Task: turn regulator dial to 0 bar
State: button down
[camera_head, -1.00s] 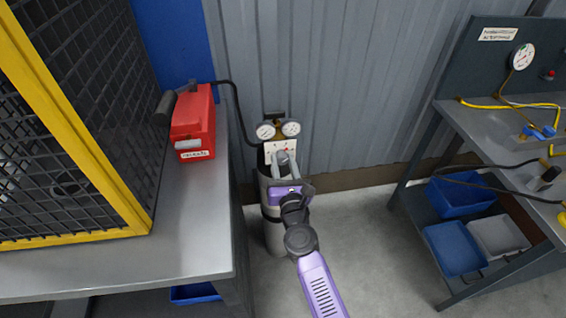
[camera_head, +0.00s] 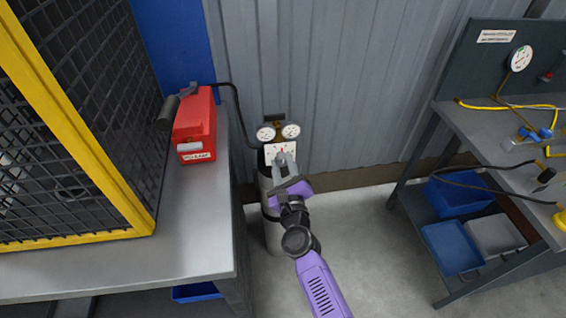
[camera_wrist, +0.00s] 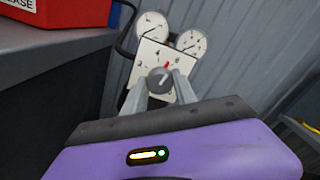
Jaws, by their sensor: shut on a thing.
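The regulator dial is a small grey knob (camera_wrist: 160,79) on a white square scale plate (camera_wrist: 141,62) with a red mark, below two round gauges (camera_wrist: 191,42). In the head view the plate (camera_head: 271,152) sits at the top of a grey cylinder (camera_head: 272,238) against the wall. My gripper (camera_wrist: 161,82) is shut on the knob, one finger on each side; it also shows in the head view (camera_head: 284,162), tilted. The knob's pale pointer line slants in the wrist view.
A red box (camera_head: 196,130) stands on the grey bench (camera_head: 185,235) at left, with a black hose (camera_head: 240,112) running to the regulator. A yellow-framed mesh cage (camera_head: 75,110) stands on that bench. A workbench (camera_head: 480,125) is at right; floor between is clear.

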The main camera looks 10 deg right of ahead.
jog(key=n+p, duration=0.1)
jog(key=n, duration=0.3)
jog(key=shift+n, duration=0.4)
jog(key=n+p, duration=0.1)
jog(key=n, duration=0.2)
jog(key=shift+n, duration=0.3)
jog(key=n+p, duration=0.1)
jog(key=n, duration=0.3)
jog(key=shift+n+p, duration=0.3)
jog(key=shift+p, duration=0.1)
jog(key=n+p, duration=0.1)
jog(key=n, duration=0.2)
jog(key=shift+n, duration=0.3)
jog(key=n+p, duration=0.2)
jog(key=n, duration=0.4)
jog(key=shift+a, duration=0.1)
jog(key=n+p, duration=0.1)
jog(key=n, duration=0.5)
jog(key=shift+n, duration=0.3)
jog(key=shift+f, duration=0.1)
